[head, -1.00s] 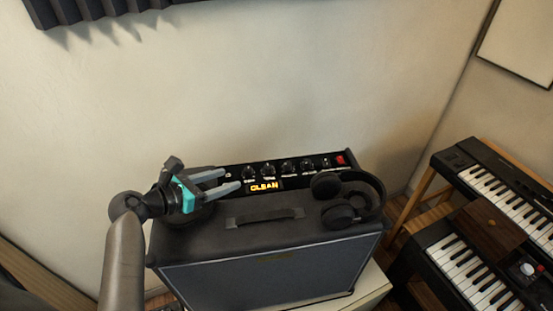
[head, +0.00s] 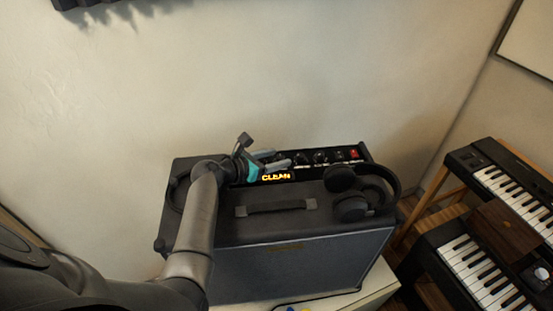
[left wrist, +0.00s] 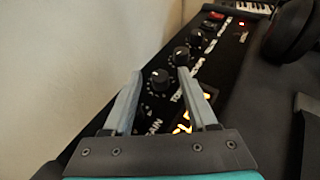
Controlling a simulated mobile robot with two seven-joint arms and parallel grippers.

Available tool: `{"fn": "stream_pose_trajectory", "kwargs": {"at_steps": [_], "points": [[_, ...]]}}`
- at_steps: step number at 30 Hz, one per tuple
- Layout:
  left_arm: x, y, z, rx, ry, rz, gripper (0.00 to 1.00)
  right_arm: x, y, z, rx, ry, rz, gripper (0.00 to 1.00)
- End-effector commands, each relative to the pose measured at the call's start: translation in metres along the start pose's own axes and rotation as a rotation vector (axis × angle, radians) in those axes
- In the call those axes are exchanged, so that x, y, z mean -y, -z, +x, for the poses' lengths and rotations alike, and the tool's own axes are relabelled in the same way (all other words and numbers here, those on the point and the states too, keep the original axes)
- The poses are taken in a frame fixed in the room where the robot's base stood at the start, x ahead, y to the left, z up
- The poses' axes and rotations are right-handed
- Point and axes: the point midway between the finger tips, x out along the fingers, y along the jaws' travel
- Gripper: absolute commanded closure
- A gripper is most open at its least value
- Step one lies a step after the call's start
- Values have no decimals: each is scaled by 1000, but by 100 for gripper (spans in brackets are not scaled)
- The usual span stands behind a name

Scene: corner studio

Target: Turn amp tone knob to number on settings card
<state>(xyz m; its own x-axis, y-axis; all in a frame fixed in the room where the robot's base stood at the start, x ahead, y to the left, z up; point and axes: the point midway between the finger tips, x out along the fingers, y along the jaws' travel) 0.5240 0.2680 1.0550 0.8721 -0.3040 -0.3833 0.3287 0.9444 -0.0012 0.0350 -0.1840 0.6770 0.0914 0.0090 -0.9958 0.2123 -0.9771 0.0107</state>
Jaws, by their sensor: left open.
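The black amp (head: 300,265) stands by the wall, with a knob panel along its back edge. In the left wrist view a black knob with a white pointer mark (left wrist: 160,79) lies between the fingertips of my open left gripper (left wrist: 160,71). The partly covered label beside it seems to read "TON…"; "GAIN" shows nearer the palm. I cannot tell whether the fingers touch the knob. In the head view the left gripper (head: 281,162) reaches over the panel and hides its left knobs. No settings card can be made out. My right gripper is out of view.
Headphones (head: 362,190) lie on the amp's right top, close to the panel. A carry handle (head: 276,206) is in front of the lit "CLEAN" display (head: 277,177). Keyboards (head: 475,260) stand at the right. The wall is close behind the panel.

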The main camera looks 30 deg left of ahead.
Motion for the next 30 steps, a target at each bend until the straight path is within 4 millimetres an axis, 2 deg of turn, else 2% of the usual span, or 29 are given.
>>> {"fn": "stream_pose_trajectory", "kwargs": {"at_steps": [12,27,30], "points": [[0,0,6,0,-1,1,42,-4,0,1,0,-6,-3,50],[0,0,6,-1,0,1,98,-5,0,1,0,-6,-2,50],[0,0,6,-1,0,1,100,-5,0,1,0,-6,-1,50]]}}
